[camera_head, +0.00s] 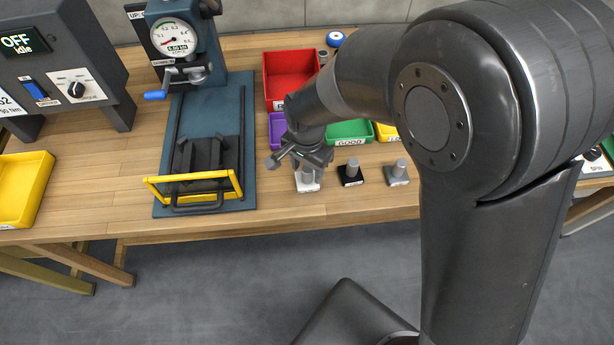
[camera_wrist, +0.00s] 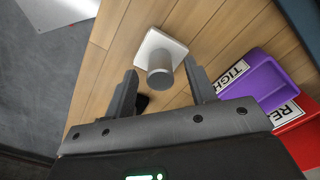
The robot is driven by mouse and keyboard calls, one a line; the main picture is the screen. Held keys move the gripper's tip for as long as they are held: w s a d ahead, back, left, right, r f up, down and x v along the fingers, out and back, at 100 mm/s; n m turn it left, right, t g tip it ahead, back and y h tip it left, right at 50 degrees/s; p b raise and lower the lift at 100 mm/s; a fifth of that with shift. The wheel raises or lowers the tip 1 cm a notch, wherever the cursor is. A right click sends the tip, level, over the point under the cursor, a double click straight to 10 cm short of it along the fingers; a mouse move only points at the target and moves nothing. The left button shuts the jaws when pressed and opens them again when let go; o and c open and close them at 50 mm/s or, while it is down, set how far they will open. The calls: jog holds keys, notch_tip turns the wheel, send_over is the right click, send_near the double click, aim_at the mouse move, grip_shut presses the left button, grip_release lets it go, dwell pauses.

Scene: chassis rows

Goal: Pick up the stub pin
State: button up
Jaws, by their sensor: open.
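Several short grey pins stand upright on small square bases along the front of the bench. One pin (camera_head: 308,175) is on a white base (camera_head: 307,187); another (camera_head: 352,166) is on a black base (camera_head: 350,180); a third (camera_head: 400,166) is on a grey base (camera_head: 397,181). Which one is the stub pin I cannot tell; the base labels are too small to read. My gripper (camera_head: 303,160) is open above the white-based pin. In the wrist view this pin (camera_wrist: 160,77) shows between the spread fingertips of my gripper (camera_wrist: 162,74), with its white base (camera_wrist: 152,44) beyond.
Behind the pins are a red bin (camera_head: 290,75), a purple bin (camera_head: 277,130), a green bin (camera_head: 350,131) and a yellow bin (camera_head: 387,133). A press with a blue base plate (camera_head: 200,115) and yellow guard (camera_head: 195,177) stands left. Bare bench lies between press and pins.

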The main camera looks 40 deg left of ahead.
jog(key=shift+f, duration=0.6)
jog(key=shift+c, duration=0.5)
grip_shut()
